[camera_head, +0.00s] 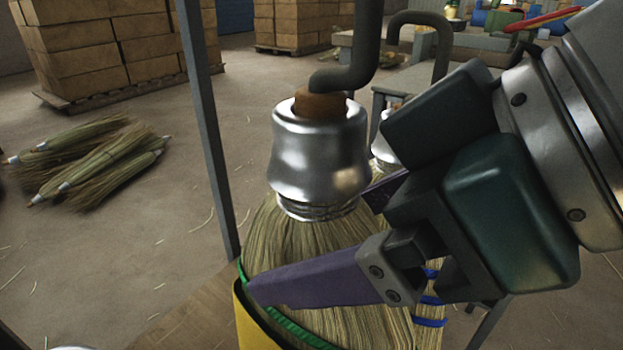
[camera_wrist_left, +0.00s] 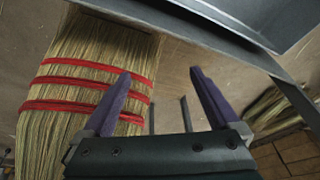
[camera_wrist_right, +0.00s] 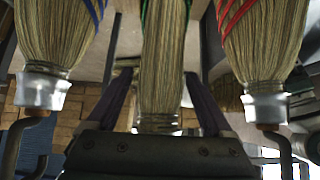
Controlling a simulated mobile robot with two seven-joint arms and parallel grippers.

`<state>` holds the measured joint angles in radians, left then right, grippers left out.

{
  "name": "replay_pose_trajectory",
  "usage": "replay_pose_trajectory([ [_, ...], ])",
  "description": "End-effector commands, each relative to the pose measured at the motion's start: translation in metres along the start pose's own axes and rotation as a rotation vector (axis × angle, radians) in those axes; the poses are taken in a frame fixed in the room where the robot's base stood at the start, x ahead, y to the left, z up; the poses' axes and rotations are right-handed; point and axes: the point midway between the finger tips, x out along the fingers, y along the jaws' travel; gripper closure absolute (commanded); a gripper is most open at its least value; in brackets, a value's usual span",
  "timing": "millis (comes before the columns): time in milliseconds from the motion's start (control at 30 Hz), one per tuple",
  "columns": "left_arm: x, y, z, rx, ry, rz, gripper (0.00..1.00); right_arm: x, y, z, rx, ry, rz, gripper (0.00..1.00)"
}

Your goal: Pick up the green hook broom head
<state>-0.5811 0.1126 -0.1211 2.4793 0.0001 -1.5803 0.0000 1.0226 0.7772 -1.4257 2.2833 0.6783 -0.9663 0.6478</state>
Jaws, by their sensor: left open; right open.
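The green hook broom head (camera_head: 318,160) hangs below a dark bent hook, with a shiny metal collar, straw bristles and a green band low down. In the right wrist view the green broom head (camera_wrist_right: 163,60) stands between my right gripper's (camera_wrist_right: 158,80) purple fingers. The right gripper (camera_head: 315,245) is open; in the head view its near finger crosses in front of the bristles below the collar, and its far finger is partly hidden behind the broom. Contact cannot be told. My left gripper (camera_wrist_left: 160,75) is open and empty, beside a red-banded broom head (camera_wrist_left: 85,80).
A blue-banded broom head (camera_wrist_right: 55,35) and a red-banded one (camera_wrist_right: 265,40) hang on either side of the green one. A grey post (camera_head: 207,120) rises left of it. Broom bundles (camera_head: 90,155) lie on the floor. Stacked boxes (camera_head: 100,45) stand behind.

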Motion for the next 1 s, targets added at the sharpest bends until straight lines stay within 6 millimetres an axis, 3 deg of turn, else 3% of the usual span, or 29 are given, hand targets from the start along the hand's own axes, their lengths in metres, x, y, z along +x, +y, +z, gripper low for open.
replay_pose_trajectory([
  [67, 0.0045, -0.0005, 0.0015, 0.002, 0.000, -0.002, 0.05, 0.0079, -0.0003, 0.0008, -0.001, 0.000, 0.000, 0.15],
  [300, 0.0033, -0.0027, 0.0014, 0.008, 0.000, -0.008, 0.05, 0.0081, -0.0001, -0.0005, -0.001, 0.000, 0.000, 0.15],
  [1000, 0.0032, -0.0026, 0.0009, 0.007, 0.001, -0.008, 0.05, 0.0080, -0.0001, -0.0003, 0.000, 0.000, 0.000, 0.94],
])
